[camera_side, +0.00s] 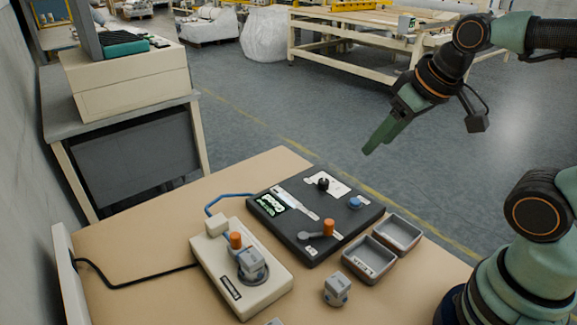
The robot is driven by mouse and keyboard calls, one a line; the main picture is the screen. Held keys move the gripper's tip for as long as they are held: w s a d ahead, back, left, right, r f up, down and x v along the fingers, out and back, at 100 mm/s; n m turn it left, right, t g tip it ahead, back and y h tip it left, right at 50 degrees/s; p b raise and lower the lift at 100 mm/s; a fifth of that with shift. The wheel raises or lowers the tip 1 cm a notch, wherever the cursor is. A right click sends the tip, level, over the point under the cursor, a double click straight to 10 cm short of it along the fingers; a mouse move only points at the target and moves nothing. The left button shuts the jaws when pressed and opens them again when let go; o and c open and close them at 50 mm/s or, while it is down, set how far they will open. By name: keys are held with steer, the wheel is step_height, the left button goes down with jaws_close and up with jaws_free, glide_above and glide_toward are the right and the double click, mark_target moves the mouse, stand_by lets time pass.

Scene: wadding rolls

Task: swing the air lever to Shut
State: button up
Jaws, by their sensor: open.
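A lever with an orange knob (328,228) lies across the front part of a dark control panel (352,222). Its grey arm runs between the knob at right and a round grey end at left. A small white label (312,251) sits below it, too small to read. A second orange-topped part (236,240) stands on a cream box (210,266), left of the panel. I cannot read which one is marked as the air lever. My gripper (372,147) is open and empty, high above and beyond the panel's far right side, pointing down-left and touching nothing.
The panel also carries a black knob (323,184), a blue button (355,202) and a lit display (271,203). Two grey trays (398,233) (357,267) sit right of it. A grey block (337,290) stands in front. A blue hose (228,196) runs behind the cream box.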

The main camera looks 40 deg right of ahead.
steer(key=m+g, duration=0.6)
steer(key=m, duration=0.2)
glide_above(330, 221)
step_height(330, 221, down, 8)
step_height(330, 221, down, 12)
steer(key=shift+a+f, duration=0.1)
steer(key=shift+c, duration=0.4)
jaws_close()
